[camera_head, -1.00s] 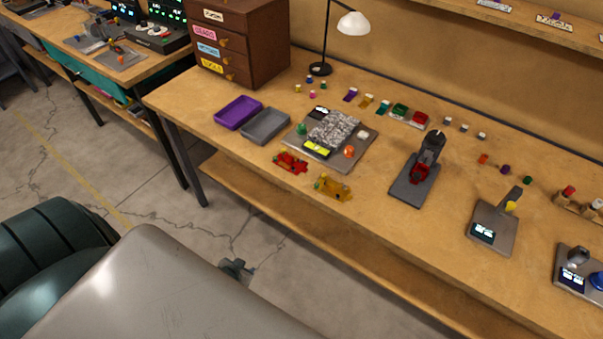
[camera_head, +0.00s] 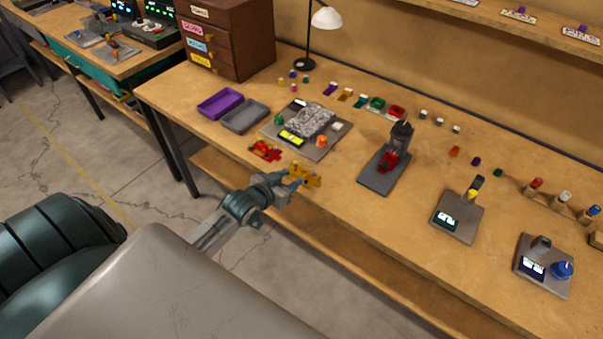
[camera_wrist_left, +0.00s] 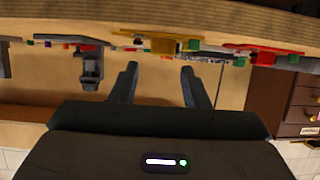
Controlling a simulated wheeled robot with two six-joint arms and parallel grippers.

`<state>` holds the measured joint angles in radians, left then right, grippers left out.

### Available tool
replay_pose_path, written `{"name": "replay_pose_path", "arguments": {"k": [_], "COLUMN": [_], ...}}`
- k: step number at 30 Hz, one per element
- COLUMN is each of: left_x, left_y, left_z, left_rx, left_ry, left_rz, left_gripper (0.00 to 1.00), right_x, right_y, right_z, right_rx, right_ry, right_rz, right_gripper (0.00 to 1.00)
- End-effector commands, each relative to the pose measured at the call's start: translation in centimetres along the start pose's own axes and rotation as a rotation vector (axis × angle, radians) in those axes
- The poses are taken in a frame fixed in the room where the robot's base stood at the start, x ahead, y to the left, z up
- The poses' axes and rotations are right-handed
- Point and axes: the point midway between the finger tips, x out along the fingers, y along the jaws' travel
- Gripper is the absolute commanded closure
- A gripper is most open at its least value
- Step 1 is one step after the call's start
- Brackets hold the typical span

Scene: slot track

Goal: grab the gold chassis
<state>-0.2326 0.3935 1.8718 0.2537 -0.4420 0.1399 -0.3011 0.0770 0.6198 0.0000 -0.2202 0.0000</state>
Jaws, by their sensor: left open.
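The gold chassis (camera_head: 305,175) lies near the front edge of the workbench (camera_head: 350,215) in the head view. It also shows in the left wrist view (camera_wrist_left: 174,45), just beyond the fingertips. My left gripper (camera_head: 287,183) is at the front side of the chassis, partly overlapping it in the head view. In the left wrist view the two fingers (camera_wrist_left: 158,68) stand apart with nothing between them. Whether a finger touches the chassis cannot be told. My right gripper is not in view.
A red chassis (camera_head: 265,151) lies left of the gold one. A grey board (camera_head: 283,131) with small parts is behind. A press-like station (camera_head: 372,182) stands to the right. Purple (camera_head: 220,103) and grey (camera_head: 245,116) trays are at the left. Bench between chassis and press is clear.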

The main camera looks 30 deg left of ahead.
Motion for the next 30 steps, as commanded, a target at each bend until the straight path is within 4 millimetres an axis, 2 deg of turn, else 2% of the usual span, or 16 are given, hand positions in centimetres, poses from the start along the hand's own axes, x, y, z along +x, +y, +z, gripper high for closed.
{"name": "replay_pose_path", "arguments": {"k": [5, 15, 23, 29, 30], "left_x": [1.2, 5.4, 5.7, 5.7, 5.7], "left_y": [-0.1, -0.3, -0.3, -0.3, -0.3], "left_z": [-0.1, 0.1, 0.2, 0.2, 0.2], "left_rx": [-0.002, -0.002, 0.001, 0.001, 0.001], "left_ry": [0.000, -0.001, -0.001, -0.001, 0.000], "left_rz": [0.000, 0.000, 0.000, 0.000, 0.000], "left_gripper": [0.58, 0.58, 0.58, 0.93, 0.93], "right_x": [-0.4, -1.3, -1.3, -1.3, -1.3], "right_y": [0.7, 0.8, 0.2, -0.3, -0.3], "right_z": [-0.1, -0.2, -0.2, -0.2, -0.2], "right_rx": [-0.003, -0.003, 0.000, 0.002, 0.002], "right_ry": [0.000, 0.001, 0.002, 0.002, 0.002], "right_rz": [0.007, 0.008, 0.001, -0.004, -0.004], "right_gripper": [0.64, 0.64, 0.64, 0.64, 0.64]}}
